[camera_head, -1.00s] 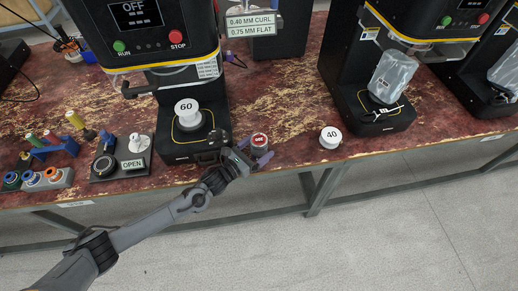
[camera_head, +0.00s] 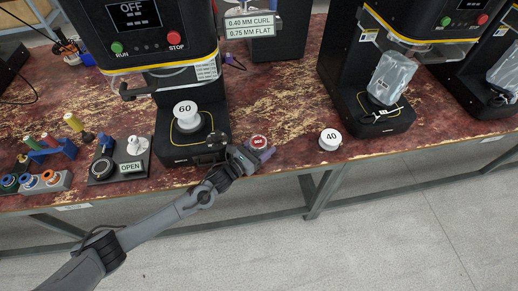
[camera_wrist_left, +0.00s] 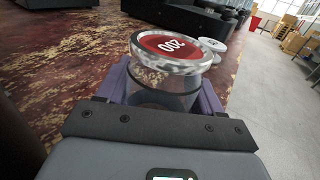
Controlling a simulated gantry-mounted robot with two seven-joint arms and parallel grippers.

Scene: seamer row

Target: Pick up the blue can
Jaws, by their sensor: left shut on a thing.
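A can with a red, numbered lid and silver rim (camera_head: 258,141) stands near the front edge of the bench. The can's lower part is hidden by the gripper. I see no other can that is plainly blue. My right gripper is not in view.
A black seamer with a white spool marked 60 (camera_head: 186,112) stands behind left. A white spool marked 40 (camera_head: 330,139) is to the right, before another machine (camera_head: 385,121). A black tray with an OPEN label (camera_head: 131,167) is at left.

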